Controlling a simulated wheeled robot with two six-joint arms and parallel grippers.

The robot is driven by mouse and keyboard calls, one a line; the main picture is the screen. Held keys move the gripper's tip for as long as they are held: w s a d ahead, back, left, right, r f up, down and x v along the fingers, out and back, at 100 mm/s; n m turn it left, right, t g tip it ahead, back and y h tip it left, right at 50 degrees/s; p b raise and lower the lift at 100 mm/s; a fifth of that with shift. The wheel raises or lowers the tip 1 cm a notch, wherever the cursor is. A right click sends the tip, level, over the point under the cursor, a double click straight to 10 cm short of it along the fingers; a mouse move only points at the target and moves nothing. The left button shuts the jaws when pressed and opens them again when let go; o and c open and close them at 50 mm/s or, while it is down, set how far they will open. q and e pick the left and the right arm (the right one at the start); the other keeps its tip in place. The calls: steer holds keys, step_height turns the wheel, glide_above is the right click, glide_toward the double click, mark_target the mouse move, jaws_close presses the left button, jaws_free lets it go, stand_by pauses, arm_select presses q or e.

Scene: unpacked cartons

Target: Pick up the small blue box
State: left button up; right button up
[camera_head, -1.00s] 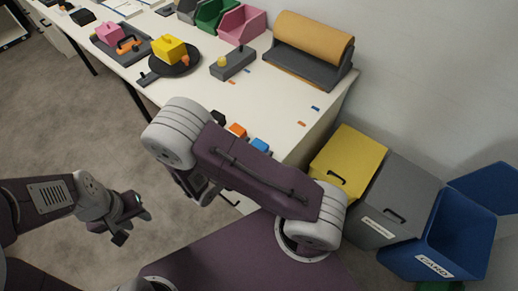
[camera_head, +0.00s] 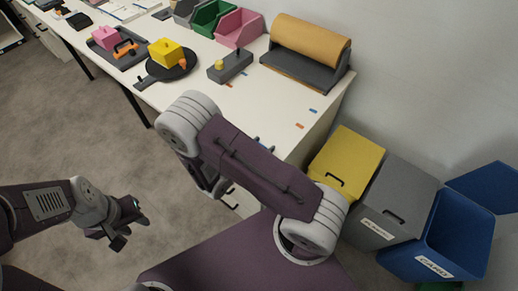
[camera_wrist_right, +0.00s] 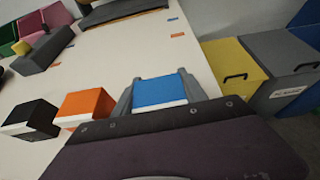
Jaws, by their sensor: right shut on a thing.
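The small blue box (camera_wrist_right: 160,92) sits between the two grey fingers of my right gripper (camera_wrist_right: 161,94) in the right wrist view. The fingers press on its two sides, and the gripper is shut on it. The wrist body hides the near part of the box. In the head view my right arm hides the box. I cannot tell whether the box is touching the table. My left gripper (camera_head: 130,232) hangs over the floor at the left, its fingers apart and empty.
An orange box (camera_wrist_right: 84,107) and a black box (camera_wrist_right: 30,119) stand left of the blue box on the white table (camera_head: 225,103). A grey block with a yellow knob (camera_head: 230,66) is further back. Yellow (camera_head: 347,160), grey (camera_head: 393,200) and blue (camera_head: 440,235) bins stand right of the table.

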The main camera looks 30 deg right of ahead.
step_height(320, 180, up, 4)
steer(key=shift+r+p, duration=0.2)
steer(key=shift+p, duration=0.3)
steer(key=d, duration=0.1)
steer(key=s+d+r, duration=0.2)
steer(key=shift+d, duration=0.2)
steer(key=s+d+r+p, duration=0.4)
steer(key=d+p, duration=0.2)
steer(key=p, duration=0.6)
steer(key=shift+d+r, duration=0.25)
steer(key=shift+d, duration=0.15)
